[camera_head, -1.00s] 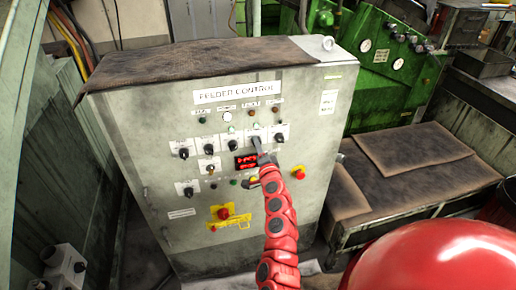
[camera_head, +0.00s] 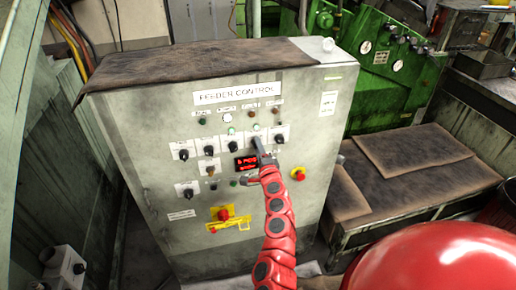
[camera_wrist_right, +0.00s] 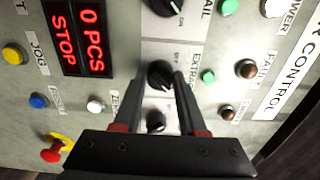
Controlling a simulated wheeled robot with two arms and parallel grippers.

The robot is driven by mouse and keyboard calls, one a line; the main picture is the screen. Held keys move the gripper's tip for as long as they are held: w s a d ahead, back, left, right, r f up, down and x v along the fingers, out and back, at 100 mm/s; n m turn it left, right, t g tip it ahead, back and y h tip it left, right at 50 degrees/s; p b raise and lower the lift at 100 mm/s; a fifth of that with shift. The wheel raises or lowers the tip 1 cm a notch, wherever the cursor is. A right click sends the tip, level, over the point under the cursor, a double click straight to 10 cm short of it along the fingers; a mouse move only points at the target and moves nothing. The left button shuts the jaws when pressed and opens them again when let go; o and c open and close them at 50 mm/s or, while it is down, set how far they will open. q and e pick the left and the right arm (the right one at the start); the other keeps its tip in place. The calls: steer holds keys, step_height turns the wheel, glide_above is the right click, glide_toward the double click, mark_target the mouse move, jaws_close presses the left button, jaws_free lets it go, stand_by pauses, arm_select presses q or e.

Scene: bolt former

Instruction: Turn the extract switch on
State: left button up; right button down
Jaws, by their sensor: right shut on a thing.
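The extract switch (camera_wrist_right: 160,75) is a black rotary knob on a white plate of the grey feeder control cabinet (camera_head: 150,110). In the right wrist view its label beside it is partly covered by a finger. My right gripper (camera_wrist_right: 162,82) is shut on this knob, one finger on each side. In the head view the gripper (camera_head: 262,150) reaches up to the panel from below and hides most of the knob. My left gripper is not in view.
Other black knobs (camera_head: 234,147) sit close beside the switch in a row. A red display (camera_head: 246,162) is just below left. A red emergency button (camera_head: 299,174) is to the right, another (camera_head: 223,213) lower down. A bench with brown mats (camera_head: 410,160) stands at right.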

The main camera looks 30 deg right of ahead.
steer(key=shift+c, duration=2.3)
jaws_free()
steer(key=shift+s, duration=0.1)
steer(key=b+v, duration=0.4)
steer(key=v, duration=1.3)
steer(key=shift+s, duration=0.15)
